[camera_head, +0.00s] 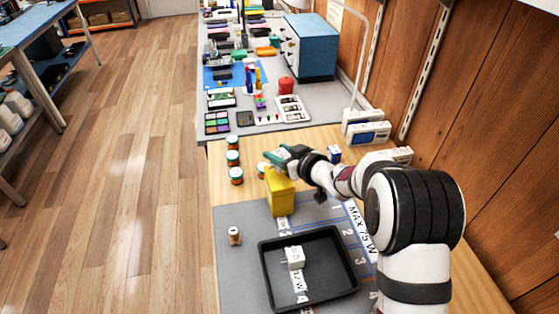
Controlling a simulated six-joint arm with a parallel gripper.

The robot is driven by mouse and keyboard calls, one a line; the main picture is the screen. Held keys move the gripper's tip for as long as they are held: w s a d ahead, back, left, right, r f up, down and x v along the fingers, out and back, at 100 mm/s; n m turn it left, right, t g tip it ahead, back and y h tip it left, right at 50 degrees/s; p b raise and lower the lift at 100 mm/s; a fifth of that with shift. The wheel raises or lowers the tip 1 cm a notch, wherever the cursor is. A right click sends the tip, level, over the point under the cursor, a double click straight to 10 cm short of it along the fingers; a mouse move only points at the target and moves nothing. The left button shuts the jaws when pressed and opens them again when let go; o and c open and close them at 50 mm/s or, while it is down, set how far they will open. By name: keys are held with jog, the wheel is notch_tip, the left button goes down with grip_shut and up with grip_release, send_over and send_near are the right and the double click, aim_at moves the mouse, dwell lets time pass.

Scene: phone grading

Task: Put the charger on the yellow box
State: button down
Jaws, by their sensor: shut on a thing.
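The yellow box (281,196) stands upright at the back edge of the grey mat. My gripper (276,160) is at the top of the yellow box, reaching in from the right. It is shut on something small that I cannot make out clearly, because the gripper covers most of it. I cannot tell whether that thing touches the box. A white block (294,256) that looks like a charger lies in the black tray (345,248), in front of the box and apart from my gripper.
Several small jars (236,176) stand left of my gripper, one close beside the box. A small brown cylinder (235,236) stands on the mat (232,270) left of the tray. Small boxes (335,154) stand behind my arm. A cluttered grey table (215,145) lies beyond.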

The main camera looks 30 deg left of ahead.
jog(key=shift+f, duration=1.4)
jog(key=shift+c, duration=1.7)
grip_release()
jog(key=shift+f, duration=0.1)
